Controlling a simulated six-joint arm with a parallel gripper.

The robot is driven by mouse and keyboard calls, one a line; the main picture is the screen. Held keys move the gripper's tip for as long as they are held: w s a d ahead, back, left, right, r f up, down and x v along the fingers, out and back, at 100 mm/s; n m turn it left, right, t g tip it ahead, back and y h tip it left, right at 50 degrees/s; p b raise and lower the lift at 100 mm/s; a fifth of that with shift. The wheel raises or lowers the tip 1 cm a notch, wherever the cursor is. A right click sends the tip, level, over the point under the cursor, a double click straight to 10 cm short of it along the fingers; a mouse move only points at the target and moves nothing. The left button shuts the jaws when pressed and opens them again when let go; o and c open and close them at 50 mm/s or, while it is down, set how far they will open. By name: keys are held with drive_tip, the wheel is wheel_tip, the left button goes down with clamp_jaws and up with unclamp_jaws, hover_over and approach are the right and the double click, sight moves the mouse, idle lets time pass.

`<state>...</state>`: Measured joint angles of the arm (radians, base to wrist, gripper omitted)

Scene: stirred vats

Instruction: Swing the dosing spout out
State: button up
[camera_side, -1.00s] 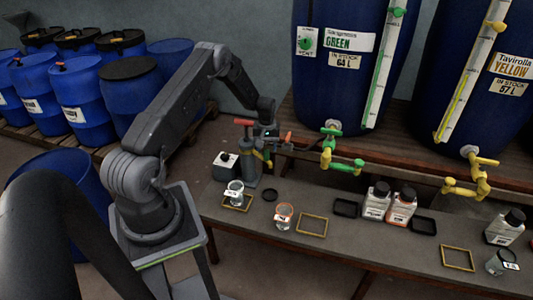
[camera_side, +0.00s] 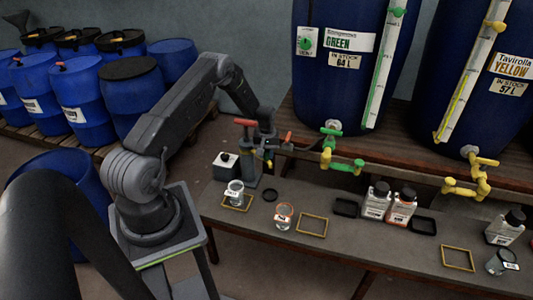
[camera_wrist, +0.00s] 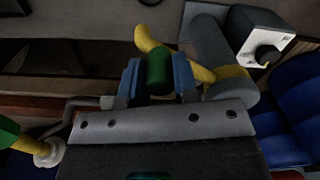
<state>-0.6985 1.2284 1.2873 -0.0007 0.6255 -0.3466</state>
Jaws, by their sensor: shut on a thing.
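The dosing spout (camera_wrist: 146,40) is a bent yellow pipe with a green grip sleeve (camera_wrist: 157,68). It comes out of a grey upright post (camera_wrist: 208,45) with a yellow band. In the side view my gripper (camera_side: 268,150) is just right of the post and hides most of the spout.
A labelled beaker (camera_side: 235,189) stands in a yellow frame beside the post. A white box with a black knob (camera_side: 225,166) is left of it. Another beaker (camera_side: 283,215) and an empty frame (camera_side: 312,225) are in front. The green vat's tap (camera_side: 330,150) is to the right.

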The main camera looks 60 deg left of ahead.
clamp_jaws()
drive_tip(key=shift+s, duration=0.15)
drive_tip(key=s+a+m, duration=0.3)
drive_tip(key=s+m, duration=0.8)
drive_tip(key=m, duration=0.1)
drive_tip(key=shift+s+m, duration=0.3)
idle(0.5)
drive_tip(key=o, duration=0.7)
unclamp_jaws()
